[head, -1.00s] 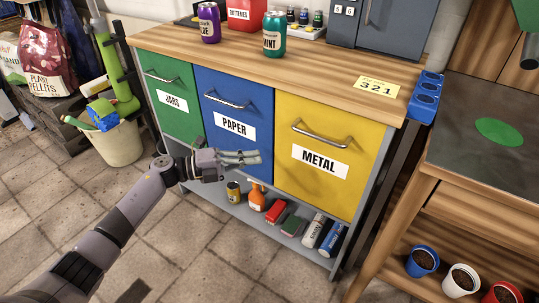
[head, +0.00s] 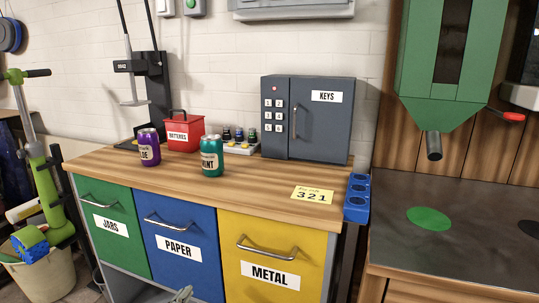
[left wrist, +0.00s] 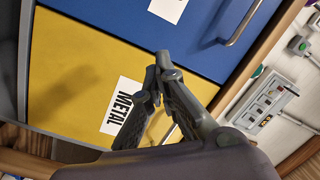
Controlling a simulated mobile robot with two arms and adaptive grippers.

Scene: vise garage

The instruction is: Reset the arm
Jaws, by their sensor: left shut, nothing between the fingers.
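My left gripper (head: 184,294) barely shows at the bottom edge of the head view, low in front of the blue PAPER drawer (head: 185,268). In the left wrist view its fingers (left wrist: 163,60) meet at the tips with nothing between them. They show in front of the yellow METAL drawer (left wrist: 75,65) and the blue drawer front (left wrist: 200,45). I cannot tell how far they are from the fronts. The rest of the left arm is out of the head view. My right gripper is not in view.
A wooden-topped cabinet (head: 250,185) holds green JARS (head: 130,255), PAPER and METAL drawers, all shut. On top are a purple can (head: 149,147), a teal can (head: 212,155), a red batteries box (head: 184,131) and a grey key safe (head: 307,118). A dark-topped bench (head: 470,250) stands right.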

